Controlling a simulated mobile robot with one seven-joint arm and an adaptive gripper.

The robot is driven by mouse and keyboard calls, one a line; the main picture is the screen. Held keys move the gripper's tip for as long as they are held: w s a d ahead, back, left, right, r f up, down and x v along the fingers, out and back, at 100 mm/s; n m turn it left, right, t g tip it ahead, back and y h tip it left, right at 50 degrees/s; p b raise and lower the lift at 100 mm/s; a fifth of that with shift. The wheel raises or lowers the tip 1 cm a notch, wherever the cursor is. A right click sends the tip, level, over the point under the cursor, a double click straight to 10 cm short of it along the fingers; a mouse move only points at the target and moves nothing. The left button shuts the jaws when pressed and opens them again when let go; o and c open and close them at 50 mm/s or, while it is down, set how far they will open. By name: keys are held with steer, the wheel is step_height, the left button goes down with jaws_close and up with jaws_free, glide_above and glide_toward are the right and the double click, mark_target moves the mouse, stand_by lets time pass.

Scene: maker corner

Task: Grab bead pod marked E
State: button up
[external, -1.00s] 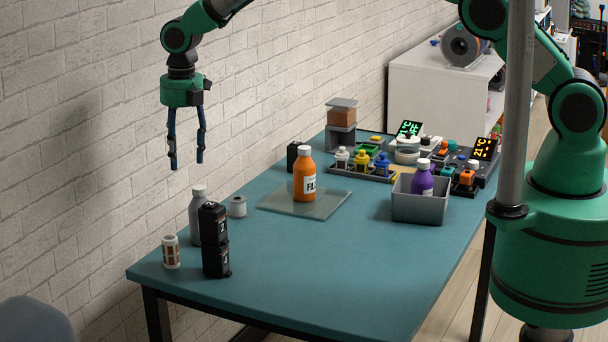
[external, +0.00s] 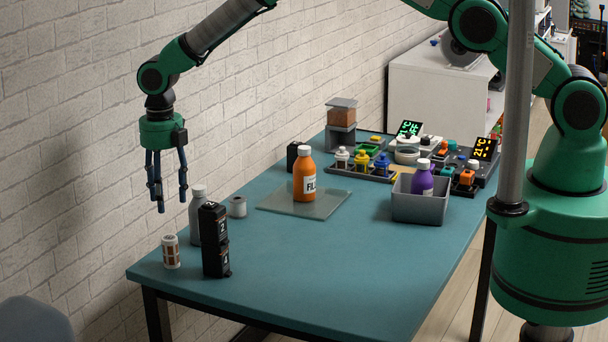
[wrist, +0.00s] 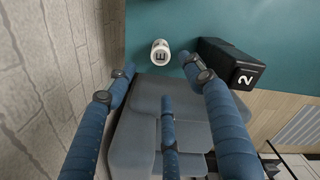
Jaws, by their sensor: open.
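The bead pod marked E (wrist: 160,52) shows from above in the wrist view, a small white cylinder with a dark E on its lid. In the external view the white pod with brown patches (external: 171,252) stands upright at the table's near left corner. My gripper (external: 168,196) hangs above it, fingers pointing down, open and empty. In the wrist view the fingers (wrist: 157,76) are spread and the pod lies just beyond their tips, apart from them.
A stack of black blocks (external: 215,241), marked 2 on top, stands close right of the pod. A grey bottle (external: 196,222) and a small spool (external: 238,206) stand behind. The brick wall (external: 60,180) is close on the left. The table's front middle (external: 330,275) is clear.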

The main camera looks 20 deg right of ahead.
mark_target(169, 237)
step_height(169, 237, down, 8)
steer(key=shift+r, duration=0.2)
stand_by(0.4)
steer(key=shift+f, duration=2.6)
steer(key=c, duration=1.3)
